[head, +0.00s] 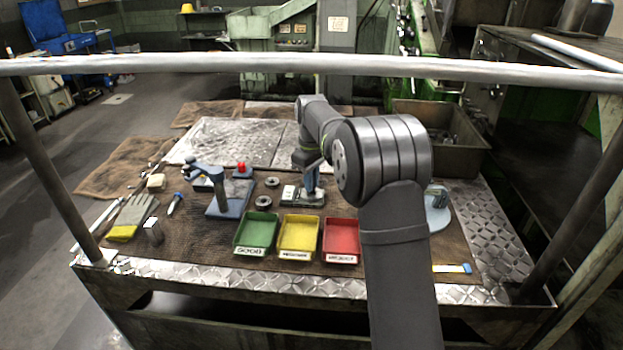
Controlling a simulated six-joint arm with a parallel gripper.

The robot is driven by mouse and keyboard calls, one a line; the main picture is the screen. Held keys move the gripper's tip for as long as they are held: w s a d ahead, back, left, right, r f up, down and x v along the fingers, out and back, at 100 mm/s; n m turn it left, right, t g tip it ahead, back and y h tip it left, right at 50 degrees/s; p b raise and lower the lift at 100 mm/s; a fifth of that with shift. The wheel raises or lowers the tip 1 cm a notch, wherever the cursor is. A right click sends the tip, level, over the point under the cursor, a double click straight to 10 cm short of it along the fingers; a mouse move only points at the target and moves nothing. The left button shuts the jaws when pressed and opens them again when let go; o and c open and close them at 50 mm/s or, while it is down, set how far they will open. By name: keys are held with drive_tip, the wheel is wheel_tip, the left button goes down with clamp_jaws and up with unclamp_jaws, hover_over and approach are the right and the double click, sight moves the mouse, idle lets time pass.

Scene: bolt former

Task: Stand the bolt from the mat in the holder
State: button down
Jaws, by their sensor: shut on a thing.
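My gripper (312,187) points down at the middle of the table, at a low dark block with pale faces (290,193). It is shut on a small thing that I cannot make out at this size. Whether the gripper touches the block or is just above or behind it, I cannot tell. I cannot pick out the bolt for sure, and I cannot tell whether the block is the holder. The brown mat (190,235) covers much of the table.
Green (256,233), yellow (298,236) and red (341,239) trays stand in front of the block. Left are two dark rings (263,202), a blue stand (226,207), a red-topped piece (242,170) and gloves (133,213). A brown bin (443,138) stands right, behind my arm.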

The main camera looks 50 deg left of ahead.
drive_tip(key=shift+f, duration=0.85)
idle(0.7)
drive_tip(key=c, duration=1.3)
unclamp_jaws()
wheel_tip(320, 180, up, 18)
drive_tip(key=shift+f, duration=0.25)
drive_tip(key=shift+f, duration=0.1)
wheel_tip(320, 180, down, 17)
drive_tip(key=shift+f, duration=0.1)
